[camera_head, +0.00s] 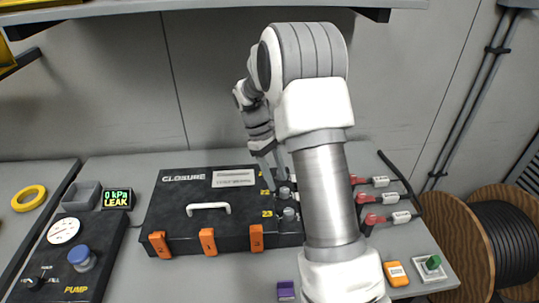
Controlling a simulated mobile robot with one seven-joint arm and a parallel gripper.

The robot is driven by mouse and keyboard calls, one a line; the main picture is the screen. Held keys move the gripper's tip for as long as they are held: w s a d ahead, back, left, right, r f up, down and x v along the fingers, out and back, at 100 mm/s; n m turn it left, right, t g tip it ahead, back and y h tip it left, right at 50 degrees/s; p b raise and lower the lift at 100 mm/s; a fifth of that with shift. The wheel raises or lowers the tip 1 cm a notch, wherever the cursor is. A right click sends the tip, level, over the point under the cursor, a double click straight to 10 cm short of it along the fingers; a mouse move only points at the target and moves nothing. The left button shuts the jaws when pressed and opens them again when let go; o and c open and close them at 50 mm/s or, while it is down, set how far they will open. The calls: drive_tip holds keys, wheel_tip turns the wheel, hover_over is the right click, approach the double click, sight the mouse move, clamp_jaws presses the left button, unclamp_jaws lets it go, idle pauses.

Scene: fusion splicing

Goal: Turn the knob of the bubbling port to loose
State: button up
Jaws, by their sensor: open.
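A black box labelled CLOSURE (185,236) lies on the bench, with a white handle on top and several orange clips along its front. Small grey port knobs stand at its right side, one in the middle (285,193) and one nearer the front (289,214), beside yellow number labels. I see no bubbles, so I cannot tell which port is bubbling. My gripper (273,170) points down over the rear of this port row, open, with its fingers close to the rear port area. The gripper and arm partly hide that area, so contact cannot be told.
Red connectors (374,219) with white tags lie right of my arm. A pump unit (64,232) with a gauge and blue knob stands at left, near a display (117,198) reading 0 kPa LEAK. A purple block (286,290) sits in front. A wooden cable reel (455,245) stands at right.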

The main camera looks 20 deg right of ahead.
drive_tip(key=v, duration=0.6)
drive_tip(key=shift+r, duration=0.3)
drive_tip(key=shift+w+a, duration=0.1)
drive_tip(key=s+a+r+m+t, duration=0.3)
drive_tip(key=s+a+r+t, duration=0.15)
drive_tip(key=s+r, duration=0.7)
drive_tip(key=s+a+m+t+y, duration=0.1)
drive_tip(key=s+a+t, duration=0.1)
drive_tip(key=s, duration=0.5)
drive_tip(key=s+a+m+t+y, duration=0.1)
drive_tip(key=s+a+m+t, duration=0.1)
drive_tip(key=s, duration=0.4)
drive_tip(key=shift+s+r+t, duration=0.35)
drive_tip(key=shift+r+t, duration=0.05)
drive_tip(key=shift+t, duration=0.05)
